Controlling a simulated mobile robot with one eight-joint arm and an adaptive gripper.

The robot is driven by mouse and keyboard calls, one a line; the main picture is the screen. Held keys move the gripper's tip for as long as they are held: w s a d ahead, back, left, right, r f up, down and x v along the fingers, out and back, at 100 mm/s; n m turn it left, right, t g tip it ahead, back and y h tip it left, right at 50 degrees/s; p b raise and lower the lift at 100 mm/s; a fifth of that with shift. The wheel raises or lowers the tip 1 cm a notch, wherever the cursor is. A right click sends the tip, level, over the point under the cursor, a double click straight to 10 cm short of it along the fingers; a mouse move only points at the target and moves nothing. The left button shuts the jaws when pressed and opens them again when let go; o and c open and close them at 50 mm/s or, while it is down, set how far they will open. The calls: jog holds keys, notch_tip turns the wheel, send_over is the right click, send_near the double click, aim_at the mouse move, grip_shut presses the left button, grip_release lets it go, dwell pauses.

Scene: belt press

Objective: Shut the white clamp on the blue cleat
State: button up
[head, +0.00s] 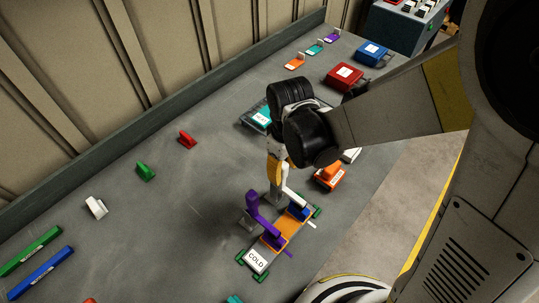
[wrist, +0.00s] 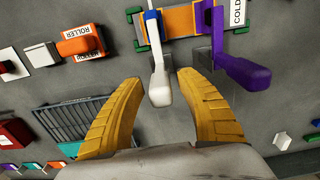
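The white clamp (wrist: 159,88) reaches from the blue cleat (wrist: 151,22) toward my wrist camera, its wide handle end between my two yellow fingers. My gripper (wrist: 160,80) is open, with a gap visible on each side of the handle. In the head view my gripper (head: 277,178) points down just above the white clamp (head: 294,197). The blue cleat (head: 298,211) lies across the orange belt (head: 291,226). A purple clamp (head: 254,207) stands raised beside it, near the COLD end. It shows right of my fingers in the wrist view (wrist: 242,74).
A white COLD block (head: 256,262) ends the belt fixture. An orange roller block (head: 329,175) lies behind it, and a grey rack (wrist: 78,118) is left of my fingers in the wrist view.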

jog(key=shift+a+r+p, duration=0.1)
jog(key=shift+r+p, duration=2.5)
jog(key=shift+r, duration=0.95)
